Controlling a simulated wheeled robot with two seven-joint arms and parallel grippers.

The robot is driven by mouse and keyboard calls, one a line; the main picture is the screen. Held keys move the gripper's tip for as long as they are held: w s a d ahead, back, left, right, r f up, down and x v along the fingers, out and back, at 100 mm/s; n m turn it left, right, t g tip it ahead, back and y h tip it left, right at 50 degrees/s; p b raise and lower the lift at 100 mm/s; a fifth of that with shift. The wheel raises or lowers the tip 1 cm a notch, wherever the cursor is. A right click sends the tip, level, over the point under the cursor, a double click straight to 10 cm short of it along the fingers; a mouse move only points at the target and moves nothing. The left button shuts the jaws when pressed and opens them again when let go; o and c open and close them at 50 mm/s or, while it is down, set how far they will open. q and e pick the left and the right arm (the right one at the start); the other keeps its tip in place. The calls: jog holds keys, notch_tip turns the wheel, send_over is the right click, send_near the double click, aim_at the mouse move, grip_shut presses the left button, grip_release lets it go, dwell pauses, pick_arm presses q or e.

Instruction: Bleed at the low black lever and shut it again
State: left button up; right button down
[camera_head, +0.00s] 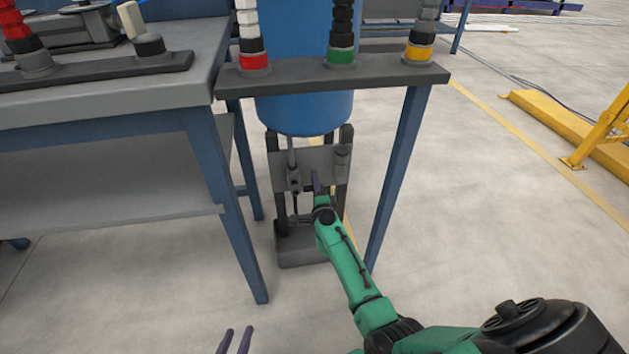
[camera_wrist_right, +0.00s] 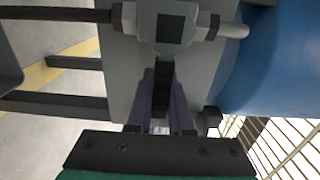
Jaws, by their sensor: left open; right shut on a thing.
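The low black lever (camera_wrist_right: 162,88) sticks out from the valve (camera_wrist_right: 170,30) on a grey plate under the blue tank. In the right wrist view it lies crosswise to the thin pipe. The valve also shows in the head view (camera_head: 294,184), where the lever is too small to make out. My right gripper (camera_head: 317,183) is beside the valve on its right. In the wrist view the purple fingers of my right gripper (camera_wrist_right: 163,112) are shut on the lever. My left gripper (camera_head: 236,340) is open and empty at the bottom edge, far from the valve.
The blue tank (camera_head: 303,112) hangs above the plate (camera_head: 318,158), close to my right gripper. A grey shelf (camera_head: 390,72) with collared pipe stacks crosses above, on a blue leg (camera_head: 397,170). A grey workbench (camera_head: 110,95) stands left.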

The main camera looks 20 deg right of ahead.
jog(key=shift+f, duration=0.15)
jog(key=c, duration=0.8)
grip_release()
jog(key=p+v, duration=0.3)
jog(key=v, duration=1.1)
jog(key=shift+s+a, duration=0.1)
jog(key=shift+s, duration=0.15)
